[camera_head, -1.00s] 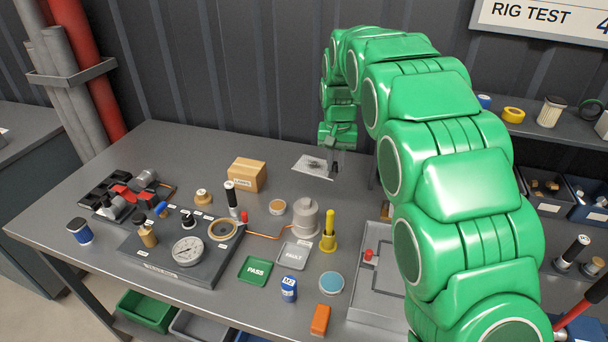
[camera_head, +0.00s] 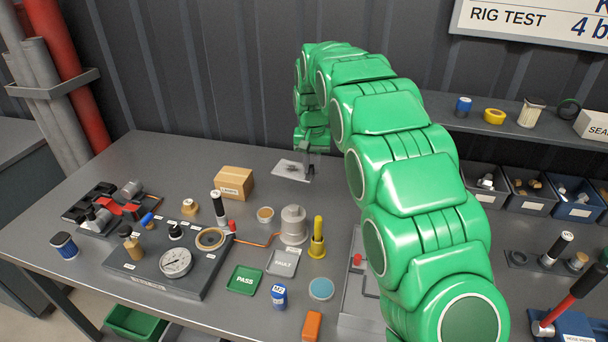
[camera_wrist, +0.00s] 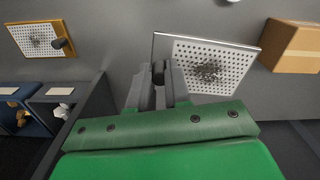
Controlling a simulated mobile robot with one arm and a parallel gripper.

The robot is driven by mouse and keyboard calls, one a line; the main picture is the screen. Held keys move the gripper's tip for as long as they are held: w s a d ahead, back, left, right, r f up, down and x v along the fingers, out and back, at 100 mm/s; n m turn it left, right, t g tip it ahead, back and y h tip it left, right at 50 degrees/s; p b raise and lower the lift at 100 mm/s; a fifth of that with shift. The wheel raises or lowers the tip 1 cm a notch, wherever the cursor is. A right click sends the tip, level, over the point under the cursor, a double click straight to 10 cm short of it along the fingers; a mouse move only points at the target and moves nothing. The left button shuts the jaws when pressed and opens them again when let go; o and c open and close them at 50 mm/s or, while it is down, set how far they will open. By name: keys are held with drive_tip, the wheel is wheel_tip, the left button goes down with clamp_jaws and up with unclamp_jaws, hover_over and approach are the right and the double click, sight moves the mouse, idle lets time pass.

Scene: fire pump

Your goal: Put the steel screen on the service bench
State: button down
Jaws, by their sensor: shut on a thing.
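The steel screen (camera_head: 287,169) is a pale perforated plate with a dark clump of debris on it, at the back of the grey service bench (camera_head: 170,150). In the wrist view the steel screen (camera_wrist: 225,62) sits just beyond the fingers, with its dark knob between them. My gripper (camera_wrist: 158,80) is shut on that knob; it also shows in the head view (camera_head: 310,174) at the screen's right end. The screen looks roughly level over the bench; I cannot tell whether it touches the top.
A cardboard box (camera_head: 234,184) stands left of the screen. A brass-edged perforated plate (camera_wrist: 40,38) shows at the wrist view's upper left. The gauge board (camera_head: 160,262), PASS tray (camera_head: 245,281) and steel pot (camera_head: 293,225) stand nearer. Bins (camera_head: 530,190) are at right. Bare bench lies behind the box.

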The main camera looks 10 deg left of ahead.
drive_tip(key=shift+w+a+f, duration=0.65)
drive_tip(key=shift+w+f, duration=0.55)
drive_tip(key=shift+w, duration=0.2)
drive_tip(key=shift+w+a+f, duration=0.6)
drive_tip(key=shift+w+f, duration=0.6)
drive_tip(key=shift+w, duration=0.25)
drive_tip(key=shift+w+a+f, duration=0.65)
drive_tip(key=shift+w+f, duration=0.55)
drive_tip(key=shift+w, duration=0.2)
drive_tip(key=shift+w+a+f, duration=0.2)
drive_tip(key=shift+w+f, duration=0.2)
drive_tip(key=shift+f, duration=1.5)
drive_tip(key=shift+f, duration=0.2)
drive_tip(key=c, duration=1.1)
unclamp_jaws()
